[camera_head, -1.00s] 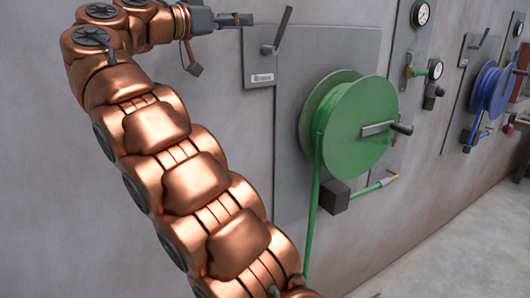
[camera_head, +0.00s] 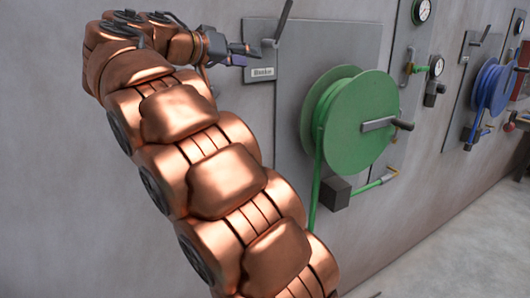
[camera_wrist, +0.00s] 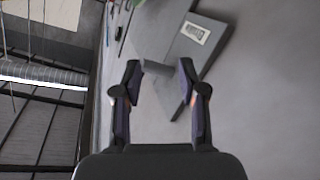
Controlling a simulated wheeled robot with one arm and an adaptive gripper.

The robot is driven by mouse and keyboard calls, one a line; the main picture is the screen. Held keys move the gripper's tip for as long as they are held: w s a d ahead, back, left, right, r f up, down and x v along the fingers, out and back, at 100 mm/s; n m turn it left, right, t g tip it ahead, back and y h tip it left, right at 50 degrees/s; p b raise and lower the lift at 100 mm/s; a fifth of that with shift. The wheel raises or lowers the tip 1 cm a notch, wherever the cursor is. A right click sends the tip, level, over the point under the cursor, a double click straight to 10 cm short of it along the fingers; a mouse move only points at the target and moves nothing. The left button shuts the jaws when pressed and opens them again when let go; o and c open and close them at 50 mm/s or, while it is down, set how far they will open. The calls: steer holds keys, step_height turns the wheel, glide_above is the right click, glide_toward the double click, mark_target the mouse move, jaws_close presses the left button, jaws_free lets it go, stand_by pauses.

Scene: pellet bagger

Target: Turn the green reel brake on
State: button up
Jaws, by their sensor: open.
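The green reel (camera_head: 347,125) is mounted on a grey wall panel, with a crank handle on its face. Above and left of it is the brake lever (camera_head: 283,20), a dark bar tilted up and slightly right from its pivot block. A label plate reading "Brake" (camera_head: 262,73) sits below the pivot and also shows in the wrist view (camera_wrist: 195,32). My gripper (camera_head: 246,55) is open, just left of the pivot block in the head view. In the wrist view my gripper (camera_wrist: 158,75) has a grey part between or just beyond its fingertips; contact cannot be told.
A blue reel (camera_head: 492,90) with its own lever is farther right on the wall. Gauges (camera_head: 421,11) and valves stand between the reels. A green hose hangs from the green reel, partly behind my arm. Floor at lower right is clear.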

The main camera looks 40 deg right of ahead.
steer(key=s+f+n+y+b, duration=0.1)
steer(key=s+f+n+y, duration=0.1)
steer(key=f, duration=0.8)
steer(key=s+f+n+g+y+b, duration=0.1)
steer(key=s+f+n+y, duration=0.2)
steer(key=s+f, duration=0.4)
steer(key=shift+a+f+n, duration=0.25)
steer(key=shift+f+n, duration=0.15)
steer(key=shift+f, duration=1.1)
